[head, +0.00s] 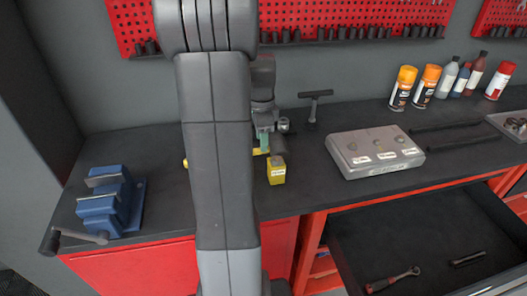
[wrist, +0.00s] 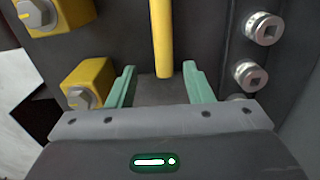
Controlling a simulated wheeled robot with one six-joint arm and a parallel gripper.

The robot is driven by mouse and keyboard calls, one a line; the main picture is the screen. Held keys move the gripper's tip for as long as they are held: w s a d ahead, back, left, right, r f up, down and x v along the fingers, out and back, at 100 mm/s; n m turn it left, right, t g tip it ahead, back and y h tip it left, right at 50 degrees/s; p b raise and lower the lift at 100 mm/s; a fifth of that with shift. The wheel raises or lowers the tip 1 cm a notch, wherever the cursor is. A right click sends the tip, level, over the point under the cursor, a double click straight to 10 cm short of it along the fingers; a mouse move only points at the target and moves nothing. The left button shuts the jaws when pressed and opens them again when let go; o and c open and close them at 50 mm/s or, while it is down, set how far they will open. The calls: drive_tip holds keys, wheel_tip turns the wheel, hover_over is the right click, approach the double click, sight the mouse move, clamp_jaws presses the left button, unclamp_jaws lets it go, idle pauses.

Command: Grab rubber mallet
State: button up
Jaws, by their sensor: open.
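The rubber mallet has a yellow handle and a dark head. In the wrist view its handle (wrist: 162,40) runs up from between my fingers, and its dark head (wrist: 163,92) lies between them near the palm. My gripper (wrist: 159,76) is open, with one green finger on each side and gaps beside the handle. In the head view my gripper (head: 264,139) is low over the bench, partly hidden by my arm. The mallet's dark head (head: 279,145) shows just right of the fingers; most of the handle is hidden behind my arm.
A yellow box (head: 277,171) stands close in front of my gripper, and metal sockets (wrist: 263,28) lie on the other side. A grey control box (head: 375,152) is to the right, a blue vise (head: 108,203) to the left. An open drawer (head: 420,235) juts out below.

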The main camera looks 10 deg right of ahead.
drive_tip(key=f, duration=0.2)
drive_tip(key=d+f, duration=0.1)
drive_tip(key=f, duration=0.1)
drive_tip(key=shift+w+d+f, duration=0.1)
drive_tip(key=shift+w+f, duration=0.05)
drive_tip(key=shift+w, duration=0.05)
drive_tip(key=shift+f, duration=0.45)
clamp_jaws()
